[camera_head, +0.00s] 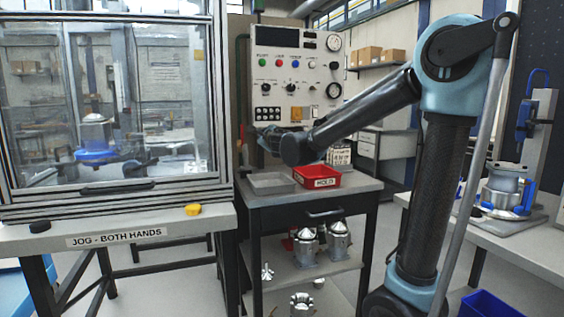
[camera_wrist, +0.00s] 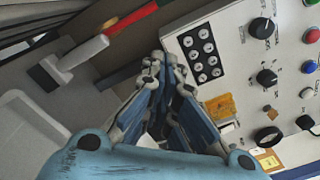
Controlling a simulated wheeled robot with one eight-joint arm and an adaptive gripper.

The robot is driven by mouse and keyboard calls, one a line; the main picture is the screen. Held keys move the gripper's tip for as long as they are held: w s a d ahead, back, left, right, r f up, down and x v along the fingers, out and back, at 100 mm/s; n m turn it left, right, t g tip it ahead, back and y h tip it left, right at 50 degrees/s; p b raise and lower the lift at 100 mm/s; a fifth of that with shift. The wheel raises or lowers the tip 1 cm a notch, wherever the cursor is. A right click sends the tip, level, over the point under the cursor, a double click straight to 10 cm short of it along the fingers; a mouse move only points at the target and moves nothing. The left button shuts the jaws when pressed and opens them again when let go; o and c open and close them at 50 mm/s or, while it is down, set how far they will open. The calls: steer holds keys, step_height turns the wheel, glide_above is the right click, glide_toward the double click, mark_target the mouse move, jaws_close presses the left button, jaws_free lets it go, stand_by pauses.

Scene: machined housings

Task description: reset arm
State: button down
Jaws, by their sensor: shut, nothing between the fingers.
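My gripper (camera_wrist: 167,68) shows in the wrist view with its blue-sided linked fingers drawn together and nothing held between them. In the head view my arm reaches left from the blue shoulder joint, and its dark wrist end is in front of the lower part of the control panel (camera_head: 293,75). My gripper (camera_head: 250,138) is small and dark there, above the grey tray on the cart. The wrist view shows the panel (camera_wrist: 230,45) with knobs and buttons to the right of the fingers.
A cart (camera_head: 335,189) carries a grey tray (camera_head: 271,190) and a red HOLD tray (camera_head: 330,181), with metal housings (camera_head: 337,240) below. A glazed enclosure (camera_head: 70,180) stands left. A right bench (camera_head: 530,236) holds a fixture with a housing (camera_head: 503,190). A red-handled hammer (camera_wrist: 85,50) shows in the wrist view.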

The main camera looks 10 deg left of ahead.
steer(key=d+f+m+h, duration=0.3)
steer(key=d+m+h, duration=0.4)
steer(key=d+m, duration=0.95)
steer(key=s+d+f+m+g+h, duration=0.1)
steer(key=s+d+f+m, duration=0.25)
steer(key=d, duration=0.25)
steer(key=s+d+f+m+g+h, duration=0.2)
steer(key=d+f+m, duration=0.15)
steer(key=d, duration=0.35)
steer(key=s+d+f+m+g+h, duration=0.1)
steer(key=s+d+f+m, duration=0.1)
steer(key=s+d+m, duration=0.3)
steer(key=s+d+f+m+g, duration=0.4)
steer(key=s+d+f+m, duration=0.1)
steer(key=s+f+m, duration=0.35)
steer(key=s+d+f+m+g, duration=0.45)
steer(key=s+f+m, duration=0.3)
steer(key=s, duration=0.25)
steer(key=s+a+f+m+g+y, duration=0.1)
steer(key=s+a+f+m+y, duration=0.1)
steer(key=s+f+m, duration=0.4)
steer(key=s+y, duration=0.1)
steer(key=s, duration=0.2)
steer(key=shift+s+a+f+g, duration=0.2)
steer(key=shift+a+f+g, duration=0.1)
steer(key=shift+a+g, duration=0.05)
steer(key=shift+m, duration=0.25)
